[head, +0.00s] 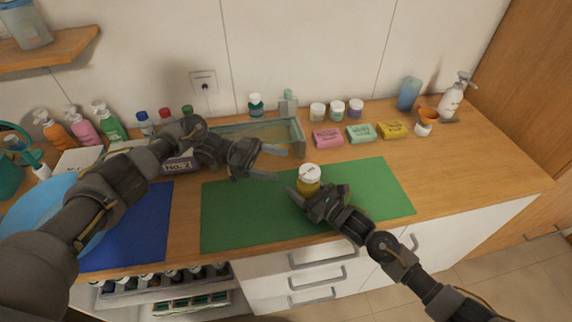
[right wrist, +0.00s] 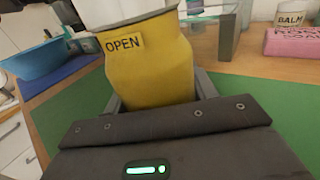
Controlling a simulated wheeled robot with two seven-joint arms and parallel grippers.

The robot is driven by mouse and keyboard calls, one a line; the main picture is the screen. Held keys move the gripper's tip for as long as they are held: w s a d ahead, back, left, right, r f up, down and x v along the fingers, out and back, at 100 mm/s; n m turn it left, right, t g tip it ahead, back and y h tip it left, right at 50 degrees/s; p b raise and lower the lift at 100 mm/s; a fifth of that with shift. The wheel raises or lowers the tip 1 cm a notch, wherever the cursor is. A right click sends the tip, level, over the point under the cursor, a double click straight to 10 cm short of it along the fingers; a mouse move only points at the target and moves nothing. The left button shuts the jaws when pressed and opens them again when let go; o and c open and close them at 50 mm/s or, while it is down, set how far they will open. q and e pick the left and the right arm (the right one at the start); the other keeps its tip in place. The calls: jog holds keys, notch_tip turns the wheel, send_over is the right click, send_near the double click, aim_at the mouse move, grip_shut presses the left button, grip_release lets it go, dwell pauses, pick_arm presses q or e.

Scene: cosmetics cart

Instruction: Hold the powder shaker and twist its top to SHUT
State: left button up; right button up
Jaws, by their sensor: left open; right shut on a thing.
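The powder shaker (head: 309,182) has a yellow body and a white top. It stands upright over the green mat (head: 235,215); I cannot tell whether it touches the mat. In the right wrist view the shaker's yellow body (right wrist: 155,70) fills the middle, with an "OPEN" label facing the camera below the white top (right wrist: 120,8). My right gripper (head: 309,191) is shut around the body from the front right. My left gripper (head: 279,163) is open and empty, up and left of the shaker, apart from its top.
A glass-walled box (head: 300,137) stands behind my left gripper. Pink (head: 327,138), green (head: 360,133) and yellow (head: 392,130) soap bars lie behind the mat. A blue bowl (head: 40,205) and blue mat (head: 150,225) are at left. The green mat's right part is clear.

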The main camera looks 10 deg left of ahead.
dwell(0.3)
jog(key=o, duration=1.1)
jog(key=shift+d, duration=0.1)
